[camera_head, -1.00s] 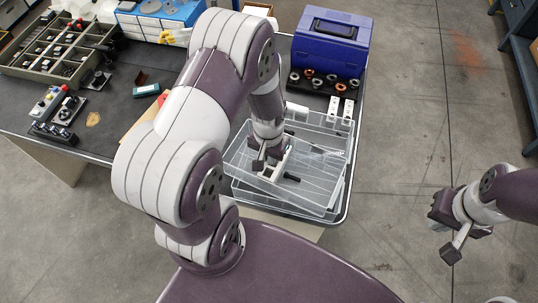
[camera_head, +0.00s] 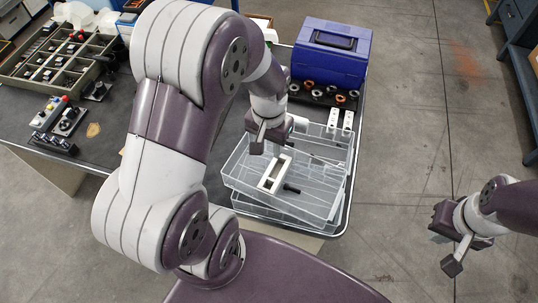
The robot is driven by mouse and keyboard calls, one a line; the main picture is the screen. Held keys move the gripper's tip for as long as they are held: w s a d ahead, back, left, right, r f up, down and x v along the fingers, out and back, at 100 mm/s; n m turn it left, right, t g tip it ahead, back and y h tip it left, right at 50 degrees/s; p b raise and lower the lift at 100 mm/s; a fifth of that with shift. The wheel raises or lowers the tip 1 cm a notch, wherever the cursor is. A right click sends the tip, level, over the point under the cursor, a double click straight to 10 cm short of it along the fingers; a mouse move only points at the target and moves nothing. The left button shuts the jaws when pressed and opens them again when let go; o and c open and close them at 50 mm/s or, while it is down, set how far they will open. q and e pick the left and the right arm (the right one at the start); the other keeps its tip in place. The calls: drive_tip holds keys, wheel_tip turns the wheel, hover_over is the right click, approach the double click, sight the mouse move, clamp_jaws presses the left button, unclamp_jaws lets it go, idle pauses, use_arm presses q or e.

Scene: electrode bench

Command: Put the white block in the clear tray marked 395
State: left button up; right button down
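The white block (camera_head: 275,173), pale with a dark slot, lies in the upper clear tray (camera_head: 312,212). This tray sits skewed on another clear tray (camera_head: 268,213) near the table's right front corner. I cannot read any marking on either tray. My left gripper (camera_head: 268,137) is above the tray's back left part, just behind the block and apart from it. Its fingers look spread and empty. My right gripper (camera_head: 450,245) hangs over the floor at the right, open and empty, away from the table.
A small black piece (camera_head: 291,188) lies beside the block. A blue case (camera_head: 331,52) and a dark rack (camera_head: 322,93) with several rings stand behind the trays. Two white pieces (camera_head: 340,120) are at the right edge. A compartment box (camera_head: 68,58) stands far left.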

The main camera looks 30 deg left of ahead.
use_arm(q)
drive_tip(key=s+d+r+t, duration=0.1)
drive_tip(key=s+d+r, duration=0.2)
drive_tip(key=s+r, duration=0.1)
drive_tip(key=shift+s+d+m, duration=0.15)
drive_tip(key=shift+d+m, duration=0.25)
drive_tip(key=shift+r, duration=0.1)
drive_tip(key=shift+a, duration=0.1)
